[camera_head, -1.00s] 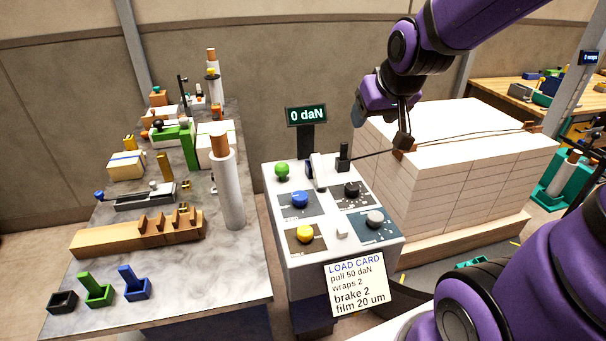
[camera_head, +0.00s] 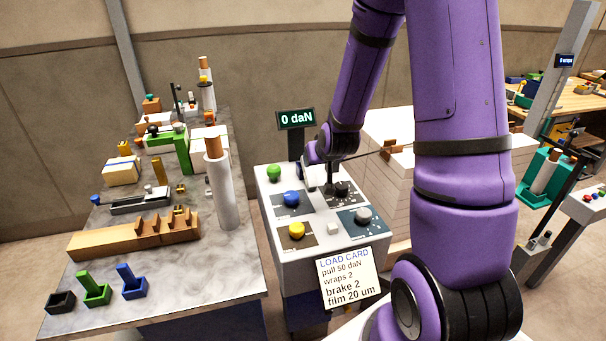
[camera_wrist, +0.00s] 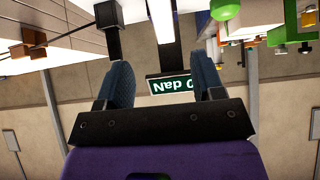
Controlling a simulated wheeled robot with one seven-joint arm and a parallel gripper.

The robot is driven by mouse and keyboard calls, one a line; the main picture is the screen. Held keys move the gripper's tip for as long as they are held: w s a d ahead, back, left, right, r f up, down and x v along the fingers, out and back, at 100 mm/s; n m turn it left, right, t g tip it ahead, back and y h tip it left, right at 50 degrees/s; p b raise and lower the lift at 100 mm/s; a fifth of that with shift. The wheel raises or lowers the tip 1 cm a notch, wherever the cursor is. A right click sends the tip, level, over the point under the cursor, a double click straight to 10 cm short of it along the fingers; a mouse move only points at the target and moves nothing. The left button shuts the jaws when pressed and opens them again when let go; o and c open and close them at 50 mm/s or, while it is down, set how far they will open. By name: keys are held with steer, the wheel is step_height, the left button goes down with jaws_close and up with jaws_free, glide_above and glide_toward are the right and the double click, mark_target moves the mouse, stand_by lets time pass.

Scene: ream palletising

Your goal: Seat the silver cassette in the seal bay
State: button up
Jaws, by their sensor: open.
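A silver-grey bar-shaped piece on the back of the console may be the silver cassette; in the wrist view this pale bar (camera_wrist: 162,20) lies ahead of my gripper, between the lines of its fingers. My gripper (camera_wrist: 165,85) is open and empty, its two dark pads apart. In the head view my wrist covers the back of the console, and I cannot make out the fingers clearly. A dark post (camera_wrist: 107,15) stands beside the bar. I cannot tell for certain which part is the seal bay.
The console (camera_head: 308,250) carries a green knob (camera_head: 274,172), a blue knob (camera_head: 291,198), a yellow knob (camera_head: 297,230) and a load card (camera_head: 346,278). A display (camera_head: 296,119) reads 0 daN. A crowded marble-topped bench (camera_head: 215,270) stands left, a white ream stack (camera_head: 385,185) right.

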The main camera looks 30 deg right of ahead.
mark_target(309, 169)
steer(key=x, duration=0.4)
steer(key=shift+w+f, duration=0.25)
steer(key=shift+f, duration=0.05)
steer(key=shift+s+f+x, duration=0.1)
steer(key=shift+f+x, duration=0.05)
steer(key=shift+x, duration=1.3)
steer(key=shift+s+f+x, duration=0.15)
steer(key=shift+x, duration=1.25)
steer(key=shift+a, duration=0.15)
jaws_close()
steer(key=shift+r, duration=0.1)
